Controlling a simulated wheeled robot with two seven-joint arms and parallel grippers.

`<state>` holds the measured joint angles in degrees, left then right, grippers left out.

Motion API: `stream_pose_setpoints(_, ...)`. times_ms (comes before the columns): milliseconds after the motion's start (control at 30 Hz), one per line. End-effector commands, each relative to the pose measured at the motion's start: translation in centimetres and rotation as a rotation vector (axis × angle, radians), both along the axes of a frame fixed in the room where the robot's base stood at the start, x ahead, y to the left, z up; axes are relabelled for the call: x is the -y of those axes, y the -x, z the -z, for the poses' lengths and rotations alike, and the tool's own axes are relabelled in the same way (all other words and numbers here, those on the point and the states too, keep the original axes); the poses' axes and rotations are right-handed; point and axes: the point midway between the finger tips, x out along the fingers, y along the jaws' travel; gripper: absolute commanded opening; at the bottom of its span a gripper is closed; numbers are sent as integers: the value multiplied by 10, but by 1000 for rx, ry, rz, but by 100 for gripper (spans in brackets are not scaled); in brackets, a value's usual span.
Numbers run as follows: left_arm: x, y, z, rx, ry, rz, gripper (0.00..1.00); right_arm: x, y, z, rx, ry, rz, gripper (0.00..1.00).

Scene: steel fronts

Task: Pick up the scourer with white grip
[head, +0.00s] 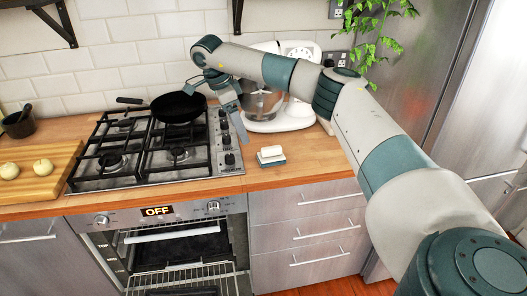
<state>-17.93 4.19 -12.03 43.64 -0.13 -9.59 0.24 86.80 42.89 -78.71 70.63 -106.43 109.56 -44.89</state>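The scourer (271,161) lies on the wooden counter just right of the stove. It has a white grip on top and a dark blue-grey pad beneath, and it stands clear of other things. My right gripper (238,126) hangs over the right edge of the stove, above and to the left of the scourer, pointing down. It is apart from the scourer. Its fingers are seen nearly side-on, so I cannot tell how far they are parted. My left gripper is not in view.
A black pan (178,107) sits on the gas stove (150,160). A white stand mixer (292,112) stands behind the scourer. A cutting board (40,180) with pale round items is at left. The oven door (185,285) is open below. Counter right of the scourer is clear.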

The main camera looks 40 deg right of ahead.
Motion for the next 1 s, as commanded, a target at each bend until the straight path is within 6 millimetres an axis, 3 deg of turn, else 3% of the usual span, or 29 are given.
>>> stream_pose_setpoints(33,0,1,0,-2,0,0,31,17,4,-14,-11,39,21,72)
stream_pose_setpoints(100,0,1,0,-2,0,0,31,31,9,-26,-26,78,40,72)
stream_pose_setpoints(300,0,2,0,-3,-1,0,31,44,14,-36,-41,112,58,72)
stream_pose_setpoints(667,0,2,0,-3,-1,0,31,44,14,-31,-41,108,56,72)
stream_pose_setpoints(1000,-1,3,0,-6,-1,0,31,55,20,2,-45,105,56,72)
